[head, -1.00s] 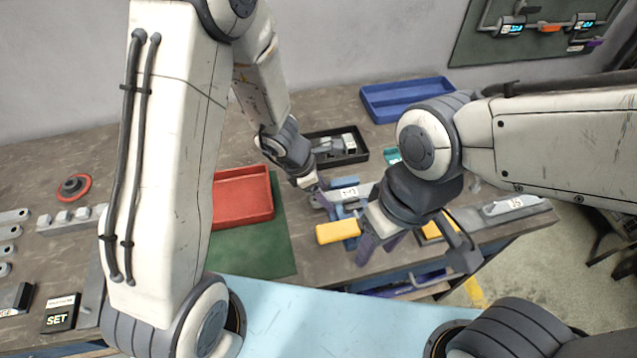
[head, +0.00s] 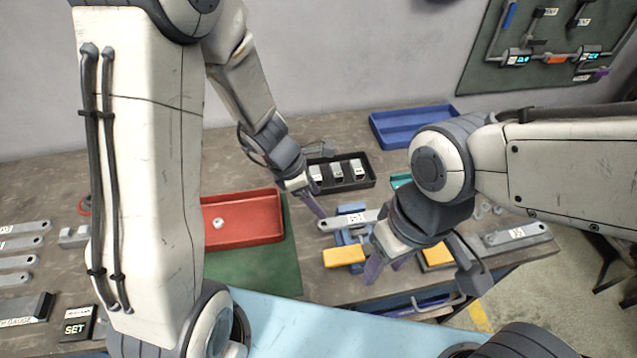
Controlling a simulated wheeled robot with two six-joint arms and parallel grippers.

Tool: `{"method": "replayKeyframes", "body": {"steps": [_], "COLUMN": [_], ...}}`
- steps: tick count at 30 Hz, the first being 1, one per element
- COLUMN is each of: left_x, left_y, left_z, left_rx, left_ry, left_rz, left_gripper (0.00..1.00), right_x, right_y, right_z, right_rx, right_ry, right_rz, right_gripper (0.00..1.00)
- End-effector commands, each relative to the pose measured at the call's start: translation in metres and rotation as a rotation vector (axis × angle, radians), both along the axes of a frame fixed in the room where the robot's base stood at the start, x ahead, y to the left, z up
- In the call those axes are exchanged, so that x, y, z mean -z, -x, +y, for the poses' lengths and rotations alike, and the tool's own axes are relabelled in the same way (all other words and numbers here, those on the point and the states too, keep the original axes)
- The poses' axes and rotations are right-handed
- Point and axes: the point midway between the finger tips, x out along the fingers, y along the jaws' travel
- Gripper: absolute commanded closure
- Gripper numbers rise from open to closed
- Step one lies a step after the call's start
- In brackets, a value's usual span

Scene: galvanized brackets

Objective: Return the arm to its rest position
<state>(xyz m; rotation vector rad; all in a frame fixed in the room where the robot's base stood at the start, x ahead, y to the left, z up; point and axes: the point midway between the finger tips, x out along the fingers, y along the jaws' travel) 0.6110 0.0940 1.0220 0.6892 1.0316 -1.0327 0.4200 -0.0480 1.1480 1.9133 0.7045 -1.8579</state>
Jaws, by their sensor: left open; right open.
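My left gripper (head: 313,204) is open and empty, above the bench near the left end of a grey labelled bracket (head: 334,223). The gap between its fingers is hard to see from this side. The bracket lies across a blue fixture (head: 351,238) with a yellow block (head: 343,256) at its front. My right gripper (head: 387,268) is open, pointing down over the front of the bench to the right of that yellow block. Its wrist hides the bracket's right end and part of a second yellow block (head: 437,257).
A red tray (head: 243,237) holding a small pale piece sits left on a green mat (head: 250,265). A black tray (head: 371,182) with labelled blocks and a blue tray (head: 412,133) stand behind. Several grey brackets lie at far left; another bracket (head: 515,235) lies right.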

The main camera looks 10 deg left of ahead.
Motion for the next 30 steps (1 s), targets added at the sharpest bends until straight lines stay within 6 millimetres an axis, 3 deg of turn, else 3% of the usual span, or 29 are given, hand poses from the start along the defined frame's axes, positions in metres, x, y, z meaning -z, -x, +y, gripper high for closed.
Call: {"method": "replayKeyframes", "body": {"steps": [7, 11, 15, 18, 21, 24, 27, 30], "left_x": [-0.002, -0.020, -0.058, -0.082, -0.099, -0.111, -0.117, -0.121], "left_y": [0.001, 0.015, 0.062, 0.108, 0.147, 0.172, 0.185, 0.190], "left_z": [-0.002, -0.025, -0.065, -0.079, -0.077, -0.067, -0.056, -0.049], "left_rx": [0.022, 0.250, 0.828, 1.316, 1.759, 2.115, 2.359, 2.490], "left_ry": [-0.001, -0.012, -0.048, -0.092, -0.148, -0.205, -0.253, -0.283], "left_rz": [-0.007, -0.070, -0.219, -0.333, -0.425, -0.487, -0.517, -0.529], "left_gripper": [0.26, 0.26, 0.26, 0.26, 0.26, 0.26, 0.26, 0.26], "right_x": [0.000, 0.000, 0.002, 0.003, 0.003, 0.004, 0.004, 0.004], "right_y": [0.000, 0.000, 0.000, 0.000, 0.000, 0.000, 0.000, 0.000], "right_z": [0.000, 0.000, 0.000, 0.000, 0.000, 0.000, 0.000, 0.000], "right_rx": [0.000, 0.000, 0.000, 0.000, 0.000, 0.000, 0.000, 0.000], "right_ry": [0.000, 0.000, 0.000, 0.000, 0.000, 0.000, 0.000, 0.000], "right_rz": [0.000, 0.000, 0.000, 0.000, 0.000, 0.000, 0.000, 0.000], "right_gripper": [0.50, 0.50, 0.50, 0.50, 0.50, 0.50, 0.50, 0.50]}}
